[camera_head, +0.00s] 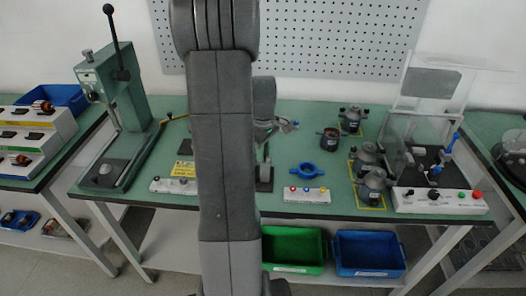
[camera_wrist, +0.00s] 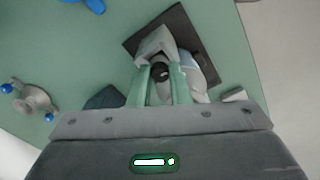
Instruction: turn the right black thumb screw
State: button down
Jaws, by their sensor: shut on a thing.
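In the wrist view, the two pale green fingers of my gripper (camera_wrist: 160,84) are closed around a small black thumb screw (camera_wrist: 160,72). The screw sits between the fingertips, at a light grey fixture (camera_wrist: 158,43) on a dark square plate (camera_wrist: 178,22). The fingers hide part of the fixture. I see only one black screw here, so its left or right place cannot be told from this view. In the head view, my arm hides most of this spot; part of the dark plate (camera_head: 265,186) shows just right of the arm.
A grey part with blue knobs (camera_wrist: 32,103) lies left in the wrist view. A green press (camera_head: 112,90) stands left. Grey motors (camera_head: 373,185) and a clear-shielded tester (camera_head: 438,201) stand right.

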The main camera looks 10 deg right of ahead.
jog(key=shift+n, duration=0.3)
jog(key=c, duration=1.3)
grip_release()
jog(key=shift+r, duration=0.1)
notch_tip(320, 180, up, 14)
jog(key=shift+f, duration=0.2)
jog(key=shift+f, duration=0.1)
notch_tip(320, 180, down, 14)
jog(key=shift+r, duration=0.15)
